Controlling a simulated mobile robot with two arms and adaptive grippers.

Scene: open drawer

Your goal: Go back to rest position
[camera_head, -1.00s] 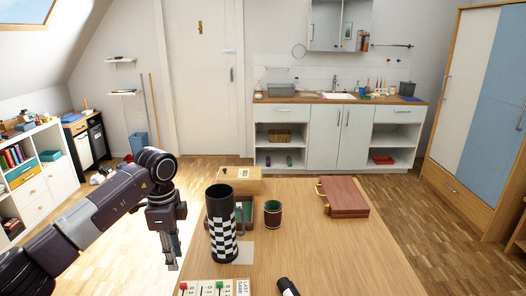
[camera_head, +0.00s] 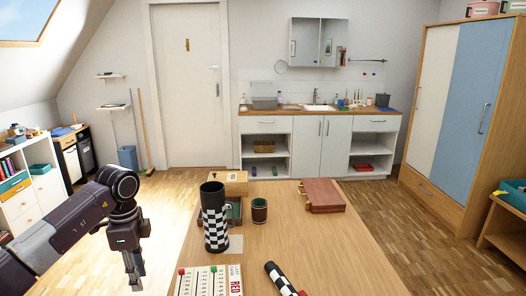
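My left gripper (camera_head: 134,268) hangs pointing down at the left, beside the table's left edge and clear of the objects on it. It is small and seen from the side, so I cannot tell whether its fingers are open or shut; nothing shows in it. The wooden table (camera_head: 330,250) stands in front of me. My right gripper is not in view.
On the table are a checkered cylinder (camera_head: 215,220), a dark cup (camera_head: 259,210), a wooden box (camera_head: 235,178), a red-brown case (camera_head: 322,196), a scoreboard (camera_head: 205,282) and a lying checkered tube (camera_head: 280,280). The table's right half is mostly clear.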

